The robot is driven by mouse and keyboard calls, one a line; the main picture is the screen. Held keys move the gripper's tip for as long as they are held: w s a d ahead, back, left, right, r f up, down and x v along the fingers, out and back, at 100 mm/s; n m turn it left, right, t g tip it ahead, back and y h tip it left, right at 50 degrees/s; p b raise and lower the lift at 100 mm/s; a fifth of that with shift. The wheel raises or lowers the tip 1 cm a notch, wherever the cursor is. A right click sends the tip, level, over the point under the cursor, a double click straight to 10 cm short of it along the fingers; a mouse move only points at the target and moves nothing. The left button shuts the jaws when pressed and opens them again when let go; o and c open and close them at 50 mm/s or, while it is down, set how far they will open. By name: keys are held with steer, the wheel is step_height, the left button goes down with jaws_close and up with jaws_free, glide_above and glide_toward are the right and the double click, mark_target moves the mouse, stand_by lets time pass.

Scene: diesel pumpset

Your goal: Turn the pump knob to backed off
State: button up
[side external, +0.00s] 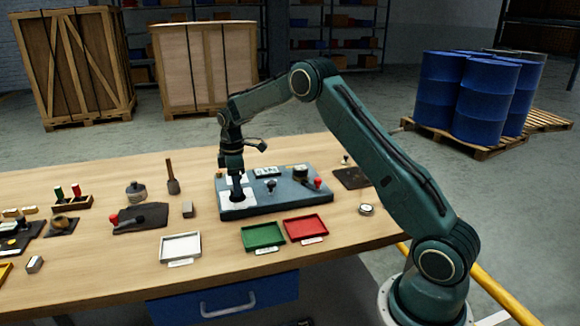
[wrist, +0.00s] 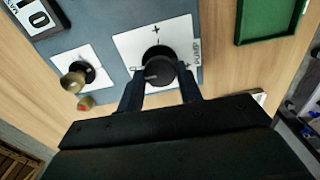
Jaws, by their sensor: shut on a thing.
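The pump knob (wrist: 158,62) is a round black knob on a white plate marked PUMP in the wrist view. A plus sign is above it, and a small mark, hard to read, is at its left. A pale line on the knob appears to point left and slightly down. My gripper (wrist: 161,82) is shut on the knob, one finger on each side. In the side view my gripper (side external: 238,192) points down at the left part of the blue-grey panel (side external: 262,207), and hides the knob there.
A brass-tipped lever (wrist: 72,82) stands on a white plate left of the knob. A green tray (side external: 262,236), a red tray (side external: 306,228) and a white tray (side external: 180,246) lie in front of the panel.

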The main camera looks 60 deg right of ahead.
steer(key=shift+r, duration=0.1)
steer(key=o, duration=1)
step_height(320, 180, up, 14)
steer(key=shift+f, duration=0.15)
stand_by(0.5)
